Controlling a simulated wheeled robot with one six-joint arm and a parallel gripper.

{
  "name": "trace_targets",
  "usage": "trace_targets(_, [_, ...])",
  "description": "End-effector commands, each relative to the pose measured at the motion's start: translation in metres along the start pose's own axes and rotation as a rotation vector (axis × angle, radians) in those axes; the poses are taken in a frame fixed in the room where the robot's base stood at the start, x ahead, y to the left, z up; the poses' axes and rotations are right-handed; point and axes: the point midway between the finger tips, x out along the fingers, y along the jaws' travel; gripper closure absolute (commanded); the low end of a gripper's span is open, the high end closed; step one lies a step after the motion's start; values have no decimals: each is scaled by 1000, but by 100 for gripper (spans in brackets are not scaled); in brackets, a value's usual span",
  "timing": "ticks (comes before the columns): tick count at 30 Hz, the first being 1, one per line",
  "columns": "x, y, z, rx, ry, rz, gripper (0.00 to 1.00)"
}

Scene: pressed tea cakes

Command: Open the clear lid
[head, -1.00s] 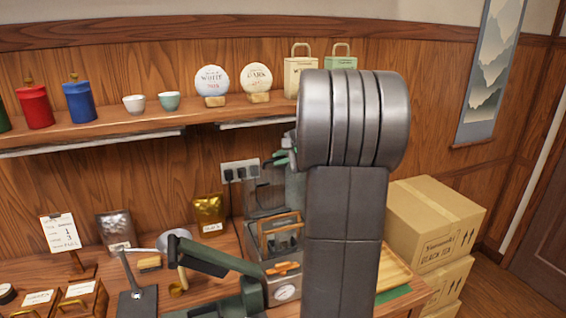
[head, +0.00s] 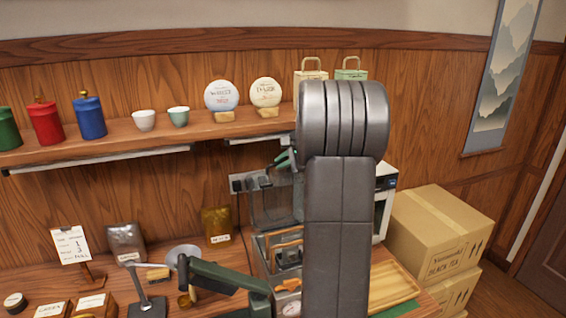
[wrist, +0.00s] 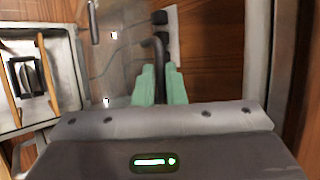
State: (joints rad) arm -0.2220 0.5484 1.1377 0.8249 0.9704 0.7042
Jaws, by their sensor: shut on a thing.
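The clear lid (head: 268,207) stands raised, steeply tilted, at the back left of a metal box-shaped machine (head: 290,255) on the counter. In the wrist view the see-through lid (wrist: 122,55) lies left of my gripper (wrist: 162,74), beside the machine's open top (wrist: 62,85). In the head view my gripper (head: 284,158) is near the lid's upper part, mostly hidden by my arm.
A wall socket (head: 250,181) with black plugs is right behind the lid. The shelf (head: 200,130) with cups and tins runs above. A dark green jointed arm (head: 215,278) stands left of the machine. A wooden tray (head: 392,287) and cartons (head: 435,235) are on the right.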

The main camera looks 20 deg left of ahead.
Motion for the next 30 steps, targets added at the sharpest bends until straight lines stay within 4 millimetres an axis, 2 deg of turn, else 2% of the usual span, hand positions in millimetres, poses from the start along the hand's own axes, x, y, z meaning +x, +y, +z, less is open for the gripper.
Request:
trace_targets(1, [-5, -8, 1, -7, 5, -15, 88])
trace_targets(4, [-4, -7, 1, -6, 4, -13, 68])
trace_targets(13, [-3, -3, 0, -3, 3, -7, 67])
trace_targets(17, [-12, -2, 0, -3, 3, -7, 67])
trace_targets(20, [-29, -2, -1, -4, 5, -8, 67])
trace_targets(30, [-106, -2, -1, -4, 6, -11, 67])
